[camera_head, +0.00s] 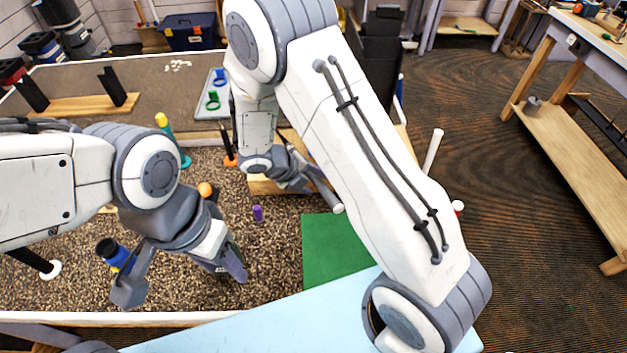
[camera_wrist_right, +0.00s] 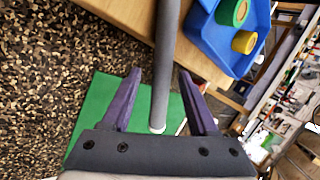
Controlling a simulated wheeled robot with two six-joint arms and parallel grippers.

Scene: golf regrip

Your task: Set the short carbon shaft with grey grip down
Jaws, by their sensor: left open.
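The short carbon shaft with grey grip (camera_wrist_right: 161,90) runs down the middle of the right wrist view, its pale end pointing toward my wrist. In the head view its grip end (camera_head: 327,192) sticks out past my right gripper (camera_head: 300,180). In the right wrist view my right gripper (camera_wrist_right: 160,72) has its fingers apart on either side of the shaft, with a visible gap on each side. The shaft passes over a wooden block (camera_head: 262,186); its far end is hidden. My left gripper (camera_head: 182,278) is open and empty above the speckled bench top at the front left.
A green mat (camera_head: 325,250) lies right of centre. Orange-topped and yellow-topped tools stand near my left arm. A grey tray (camera_head: 205,105) with coloured rings lies behind. A blue container (camera_wrist_right: 210,40) shows in the wrist view.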

